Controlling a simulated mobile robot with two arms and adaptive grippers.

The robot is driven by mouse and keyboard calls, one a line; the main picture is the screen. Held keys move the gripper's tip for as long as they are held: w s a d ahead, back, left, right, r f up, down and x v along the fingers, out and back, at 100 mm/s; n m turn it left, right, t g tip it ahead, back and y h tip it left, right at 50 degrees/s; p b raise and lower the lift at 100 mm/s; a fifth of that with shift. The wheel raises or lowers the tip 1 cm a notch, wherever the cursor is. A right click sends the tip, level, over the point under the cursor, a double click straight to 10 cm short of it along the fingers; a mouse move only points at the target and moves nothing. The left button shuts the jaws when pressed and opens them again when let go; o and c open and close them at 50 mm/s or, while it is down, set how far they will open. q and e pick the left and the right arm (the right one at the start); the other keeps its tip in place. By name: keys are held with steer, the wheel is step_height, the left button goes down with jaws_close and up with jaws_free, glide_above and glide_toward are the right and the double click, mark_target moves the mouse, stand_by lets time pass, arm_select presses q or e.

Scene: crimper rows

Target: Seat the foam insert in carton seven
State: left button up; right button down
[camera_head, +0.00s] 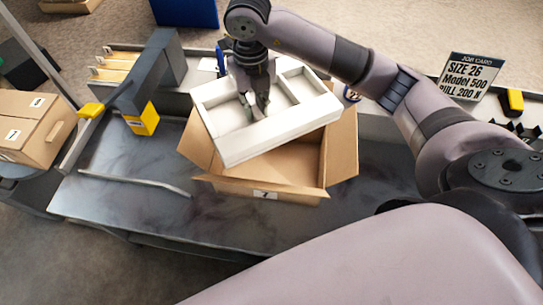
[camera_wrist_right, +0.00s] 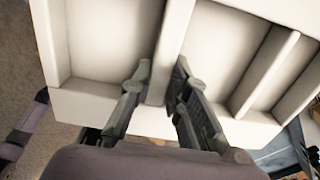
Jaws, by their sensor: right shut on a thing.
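The white foam insert (camera_head: 272,128) is a block with several compartments. My right gripper (camera_head: 257,108) is shut on one of its inner dividing walls. The right wrist view shows the fingers (camera_wrist_right: 160,88) on both sides of the divider of the foam insert (camera_wrist_right: 95,40). The insert is tilted and turned above the open cardboard carton (camera_head: 262,184), whose front bears a label that seems to read 7. The insert covers much of the carton's opening, and I cannot tell whether they touch. My left gripper is not in view.
The carton stands on a dark metal bench (camera_head: 130,207) with a curved rail (camera_head: 135,183) at left. A grey-and-yellow device (camera_head: 143,118) stands left of it. A closed carton (camera_head: 38,130) is at far left. A job card (camera_head: 466,78) stands at right.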

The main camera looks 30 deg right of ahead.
step_height(320, 180, down, 7)
steer(key=m+b, duration=0.4)
steer(key=m, duration=0.3)
glide_above(260, 171)
step_height(260, 171, down, 20)
steer(key=shift+r, duration=0.1)
steer(key=c, duration=1.5)
jaws_free()
steer(key=shift+c, duration=0.2)
step_height(260, 171, up, 12)
